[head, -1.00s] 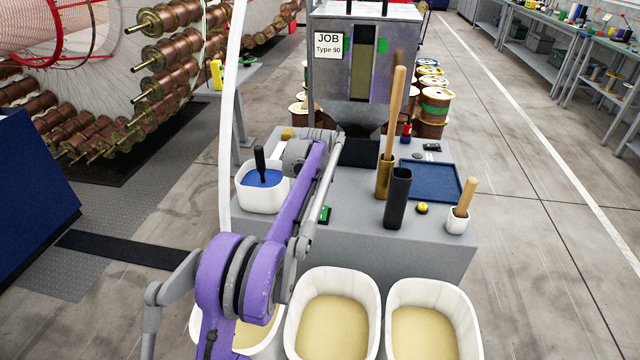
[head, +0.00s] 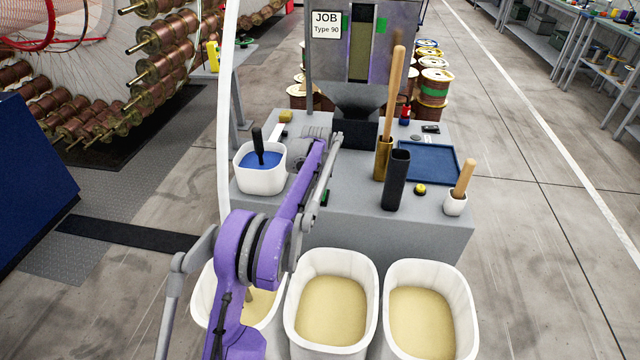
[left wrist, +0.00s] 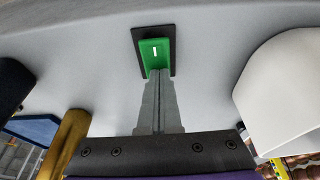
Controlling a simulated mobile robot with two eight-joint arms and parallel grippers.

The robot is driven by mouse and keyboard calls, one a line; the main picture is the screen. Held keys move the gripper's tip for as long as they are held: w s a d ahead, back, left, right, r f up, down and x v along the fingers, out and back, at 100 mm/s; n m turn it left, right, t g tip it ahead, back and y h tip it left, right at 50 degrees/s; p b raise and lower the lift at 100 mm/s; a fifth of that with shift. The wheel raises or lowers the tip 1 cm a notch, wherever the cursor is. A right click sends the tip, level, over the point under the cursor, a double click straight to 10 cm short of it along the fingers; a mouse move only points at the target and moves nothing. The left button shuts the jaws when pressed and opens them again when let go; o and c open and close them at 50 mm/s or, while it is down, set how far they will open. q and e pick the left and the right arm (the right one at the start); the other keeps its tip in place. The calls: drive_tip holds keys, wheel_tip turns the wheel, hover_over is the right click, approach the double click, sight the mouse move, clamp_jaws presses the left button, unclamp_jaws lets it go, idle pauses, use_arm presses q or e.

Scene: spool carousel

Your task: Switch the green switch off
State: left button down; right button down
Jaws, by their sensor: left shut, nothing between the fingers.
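The green switch (left wrist: 154,50) sits on a dark backing plate on the grey surface, with a white bar mark on its face. In the head view only a sliver of the green switch (head: 326,197) shows beside my purple arm. My left gripper (left wrist: 157,74) is shut and empty. Its fingertips are at the near edge of the switch and overlap it in the wrist view; I cannot tell whether they touch it. In the head view the left fingers are hidden behind the arm. My right gripper is in neither view.
A white tub with blue contents (head: 247,181) stands left of the arm. A black cup (head: 396,182), a brass cup (head: 382,160) and a blue tray (head: 430,150) stand to the right. White bins (head: 289,318) line the front.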

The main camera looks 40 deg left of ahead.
use_arm(q)
drive_tip(key=shift+s, duration=0.1)
drive_tip(key=shift+s+d+r+b, duration=0.1)
drive_tip(key=shift+s+d+b, duration=0.3)
drive_tip(key=shift+s, duration=0.2)
drive_tip(key=shift+r, duration=0.1)
